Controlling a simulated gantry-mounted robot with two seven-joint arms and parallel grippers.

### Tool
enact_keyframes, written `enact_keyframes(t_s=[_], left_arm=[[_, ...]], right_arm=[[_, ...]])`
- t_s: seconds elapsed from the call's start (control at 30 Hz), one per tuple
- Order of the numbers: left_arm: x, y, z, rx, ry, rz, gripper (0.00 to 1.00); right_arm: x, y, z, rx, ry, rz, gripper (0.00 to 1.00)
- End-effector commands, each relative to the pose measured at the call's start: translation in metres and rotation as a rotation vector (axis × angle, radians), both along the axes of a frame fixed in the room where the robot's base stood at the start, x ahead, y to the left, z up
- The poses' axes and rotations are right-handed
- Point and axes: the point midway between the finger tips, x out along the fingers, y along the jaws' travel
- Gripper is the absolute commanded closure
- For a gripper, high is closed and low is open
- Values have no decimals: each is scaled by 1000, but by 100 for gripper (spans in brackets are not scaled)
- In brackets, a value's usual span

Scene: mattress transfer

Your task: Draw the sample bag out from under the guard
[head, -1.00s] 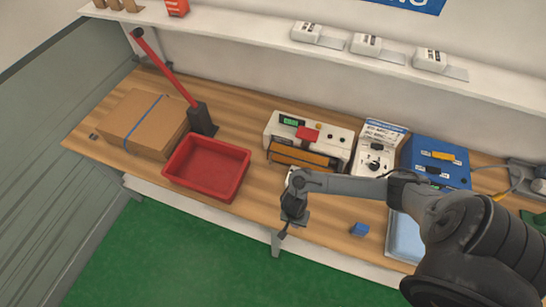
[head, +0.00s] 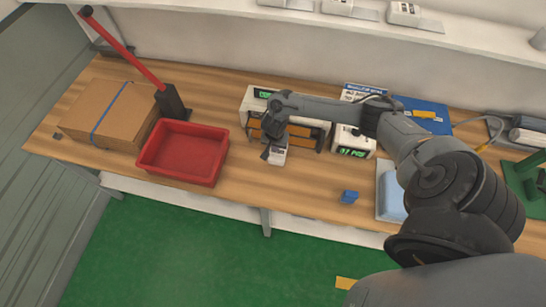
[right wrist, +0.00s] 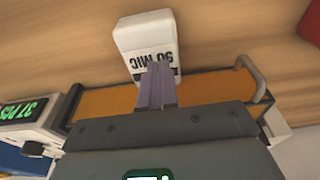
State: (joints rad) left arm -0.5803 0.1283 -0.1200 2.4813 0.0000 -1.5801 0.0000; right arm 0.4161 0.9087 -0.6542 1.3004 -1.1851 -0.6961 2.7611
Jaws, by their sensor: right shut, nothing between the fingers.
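The sample bag (head: 278,155) is a white packet with dark lettering, part of which reads "MIC". It sticks out from the front of the amber guard (head: 306,138), on a white machine (head: 252,100). In the right wrist view the bag (right wrist: 146,36) lies at the guard's (right wrist: 112,104) edge. My right gripper (head: 267,150) is over the bag's near part. In that view its fingers (right wrist: 157,88) are shut and empty, overlapping the bag's lettered end; whether they touch it I cannot tell. My left gripper is not in view.
A red tray (head: 183,152) and a cardboard box (head: 108,112) stand to the left. A counting device (head: 356,152) reads 37 PCS. The wood between red tray and blue block is clear.

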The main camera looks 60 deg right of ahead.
Motion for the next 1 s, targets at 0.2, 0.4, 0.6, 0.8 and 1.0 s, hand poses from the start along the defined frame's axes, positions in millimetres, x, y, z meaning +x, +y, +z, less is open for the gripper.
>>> enact_keyframes(t_s=[0.2,0.4,0.6,0.8,1.0], left_arm=[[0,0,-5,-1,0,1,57],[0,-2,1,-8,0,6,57],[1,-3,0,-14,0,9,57],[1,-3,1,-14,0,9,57],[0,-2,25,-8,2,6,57]], right_arm=[[6,-19,-7,0,2,1,100],[6,-19,-15,2,1,-1,100],[5,-18,-19,1,4,0,100],[4,-18,-21,0,6,-1,100],[5,-9,-15,9,-2,3,100]])
